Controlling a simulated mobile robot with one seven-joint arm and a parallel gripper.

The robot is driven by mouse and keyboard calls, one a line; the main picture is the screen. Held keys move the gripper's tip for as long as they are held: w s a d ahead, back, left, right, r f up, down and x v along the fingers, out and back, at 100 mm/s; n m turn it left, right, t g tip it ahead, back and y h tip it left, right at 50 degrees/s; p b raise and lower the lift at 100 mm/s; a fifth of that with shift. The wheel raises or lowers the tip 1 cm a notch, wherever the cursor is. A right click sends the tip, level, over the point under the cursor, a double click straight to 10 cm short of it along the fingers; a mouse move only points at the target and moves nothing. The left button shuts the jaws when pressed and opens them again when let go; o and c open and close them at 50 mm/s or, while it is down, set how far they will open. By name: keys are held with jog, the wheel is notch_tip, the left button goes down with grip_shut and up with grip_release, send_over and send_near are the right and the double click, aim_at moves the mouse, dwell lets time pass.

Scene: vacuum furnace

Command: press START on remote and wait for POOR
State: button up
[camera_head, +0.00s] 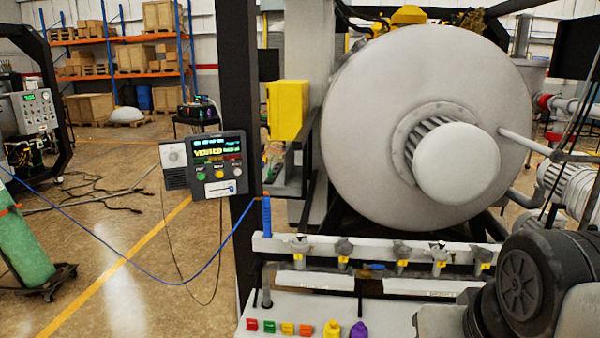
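The remote (218,152) is a dark control box with a lit display, mounted beside a dark upright post at centre left. Its display appears to read VENTED in yellow-green letters, with smaller green text above. Below it sits a row of small coloured buttons: a green button (200,174) at left, a yellow button (218,174) in the middle and a reddish one at right. Their labels are too small to read surely. A slider-like strip with a blue part lies underneath. A grey speaker-like panel (174,155) adjoins its left side. My gripper is not in view.
The large pale furnace chamber (360,130) fills the right centre. A white valve rail (400,252) runs below it, above a panel with coloured blocks. A blue cable hangs across the left; open floor (120,270) lies there.

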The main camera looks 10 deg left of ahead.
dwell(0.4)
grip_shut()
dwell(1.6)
